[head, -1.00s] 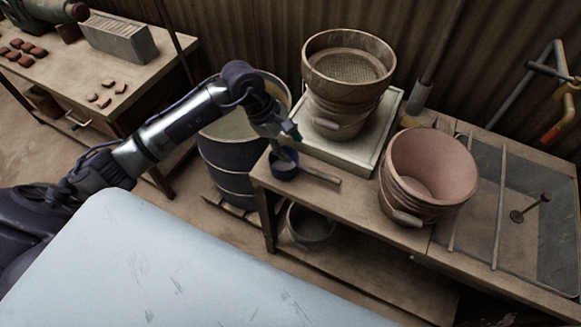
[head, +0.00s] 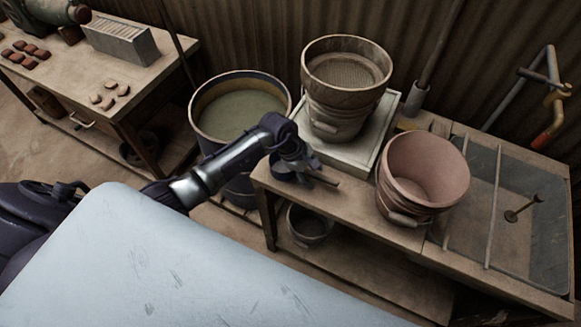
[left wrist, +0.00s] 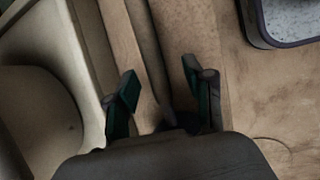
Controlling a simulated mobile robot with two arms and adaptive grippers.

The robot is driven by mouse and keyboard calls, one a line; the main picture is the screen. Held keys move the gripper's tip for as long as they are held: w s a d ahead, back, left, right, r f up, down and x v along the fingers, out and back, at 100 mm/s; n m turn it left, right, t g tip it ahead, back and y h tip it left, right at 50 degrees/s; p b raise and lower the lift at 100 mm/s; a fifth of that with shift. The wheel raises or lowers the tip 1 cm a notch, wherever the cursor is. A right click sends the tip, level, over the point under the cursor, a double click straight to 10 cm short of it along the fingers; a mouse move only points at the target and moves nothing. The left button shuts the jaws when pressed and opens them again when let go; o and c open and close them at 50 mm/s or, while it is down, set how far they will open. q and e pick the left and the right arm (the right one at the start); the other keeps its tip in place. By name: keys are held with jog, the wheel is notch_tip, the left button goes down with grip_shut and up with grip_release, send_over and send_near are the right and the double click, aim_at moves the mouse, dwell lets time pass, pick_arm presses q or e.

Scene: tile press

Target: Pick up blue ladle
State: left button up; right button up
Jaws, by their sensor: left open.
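The blue ladle lies on the wooden bench, and its brown handle (head: 325,181) points right in the head view. Its dark blue cup is mostly hidden behind my left gripper (head: 301,168), which is low over the ladle near the bench's left end. In the left wrist view the left gripper (left wrist: 162,96) is open, its two fingers apart. I cannot tell whether the fingers touch the ladle. My right gripper is not in view.
A wooden bucket with a sieve (head: 340,75) stands on a pale tray (head: 366,152) just behind the ladle. A pink bucket (head: 424,170) stands to the right. A barrel of greenish liquid (head: 238,112) is behind my left arm. A small pail (head: 309,226) sits under the bench.

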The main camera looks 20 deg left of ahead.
pick_arm(q)
jog(key=shift+f, duration=0.15)
grip_shut()
dwell(0.4)
jog(key=shift+r, duration=0.25)
notch_tip(320, 180, up, 10)
jog(key=shift+f+b, duration=0.2)
jog(key=shift+b, duration=0.75)
